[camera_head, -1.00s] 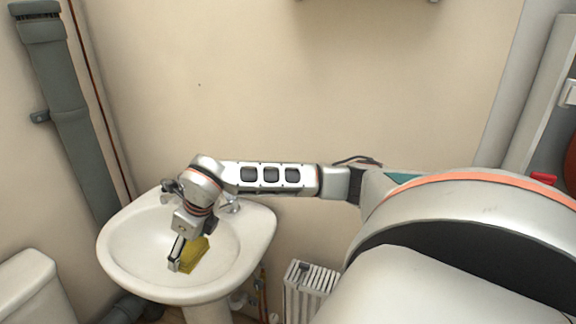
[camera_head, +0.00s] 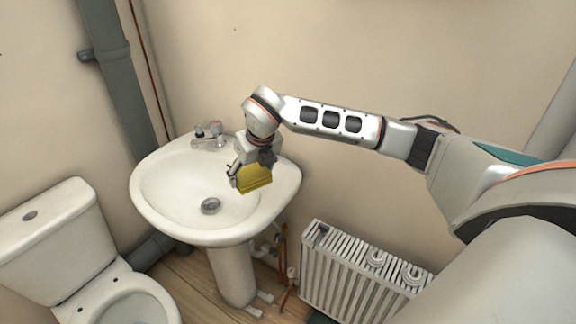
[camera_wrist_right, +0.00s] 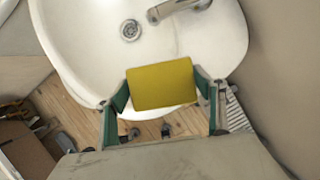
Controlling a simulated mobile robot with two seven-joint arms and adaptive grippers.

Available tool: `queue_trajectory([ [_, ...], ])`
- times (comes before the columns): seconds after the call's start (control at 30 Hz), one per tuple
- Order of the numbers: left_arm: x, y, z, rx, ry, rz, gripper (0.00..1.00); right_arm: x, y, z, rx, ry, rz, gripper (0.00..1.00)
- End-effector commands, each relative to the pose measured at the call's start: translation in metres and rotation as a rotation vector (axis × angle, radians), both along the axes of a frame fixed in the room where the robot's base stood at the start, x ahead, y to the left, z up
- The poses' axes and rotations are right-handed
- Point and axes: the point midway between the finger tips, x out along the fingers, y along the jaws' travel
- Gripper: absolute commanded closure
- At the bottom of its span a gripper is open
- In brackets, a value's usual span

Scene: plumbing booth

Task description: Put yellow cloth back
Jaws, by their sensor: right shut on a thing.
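The yellow cloth (camera_head: 255,179) is in the jaws of my right gripper (camera_head: 250,172), over the right part of the white sink (camera_head: 150,205). In the right wrist view the cloth (camera_wrist_right: 162,85) is a flat yellow rectangle between the two green-sided fingers of the gripper (camera_wrist_right: 162,92). The gripper is shut on it. My left gripper is not in view.
A tap (camera_head: 210,137) stands at the sink's back edge. A white radiator (camera_head: 335,270) with two round items on it is right of the sink pedestal (camera_head: 233,270). A toilet (camera_head: 62,235) is at the left. Grey pipework (camera_head: 115,75) runs up the wall behind.

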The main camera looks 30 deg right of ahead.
Motion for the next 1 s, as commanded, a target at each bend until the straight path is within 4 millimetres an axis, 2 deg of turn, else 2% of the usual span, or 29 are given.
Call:
queue_trajectory([
  [0.03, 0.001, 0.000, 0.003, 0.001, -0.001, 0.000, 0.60, 0.005, -0.014, 0.001, 0.000, 0.000, -0.007, 0.51],
  [0.3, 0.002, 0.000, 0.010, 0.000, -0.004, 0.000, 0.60, 0.030, -0.075, 0.001, 0.000, 0.000, -0.004, 0.51],
  [0.67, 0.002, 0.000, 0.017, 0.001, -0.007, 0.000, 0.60, 0.060, -0.146, 0.001, 0.001, 0.000, -0.002, 0.51],
  [0.7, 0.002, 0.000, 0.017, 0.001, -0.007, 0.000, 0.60, 0.058, -0.143, -0.009, 0.002, 0.005, 0.003, 0.51],
  [0.8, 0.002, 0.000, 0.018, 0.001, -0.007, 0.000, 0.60, 0.058, -0.143, -0.023, 0.001, 0.003, 0.003, 0.51],
  [1.0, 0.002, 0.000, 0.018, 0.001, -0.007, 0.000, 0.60, 0.059, -0.142, -0.034, 0.001, 0.001, 0.003, 0.51],
])
